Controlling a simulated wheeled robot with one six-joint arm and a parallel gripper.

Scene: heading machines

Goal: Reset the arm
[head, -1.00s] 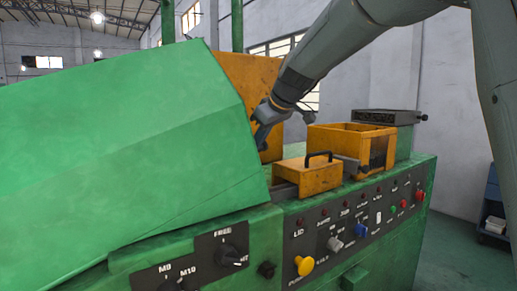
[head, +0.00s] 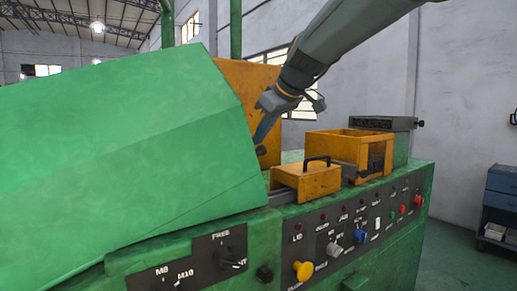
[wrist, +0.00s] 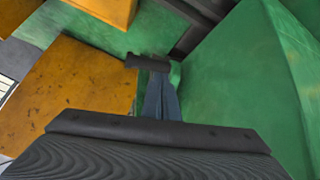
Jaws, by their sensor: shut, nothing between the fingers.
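My gripper (head: 264,130) hangs from my arm at the upper middle of the head view, beside the right edge of the large green lid (head: 130,140). It is in front of an upright orange plate (head: 245,85). Its fingers are together and hold nothing. In the wrist view the closed fingers (wrist: 161,100) point down between the orange plate (wrist: 80,85) on the left and the green lid (wrist: 240,90) on the right. A dark cylindrical part (wrist: 147,63) lies just beyond the fingertips. I cannot tell whether the fingers touch anything.
An orange block with a black handle (head: 306,180) and an open orange box (head: 350,150) stand right of my gripper. A control panel (head: 350,225) with knobs and buttons runs along the front. A blue cabinet (head: 500,205) stands far right. Open air lies above the box.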

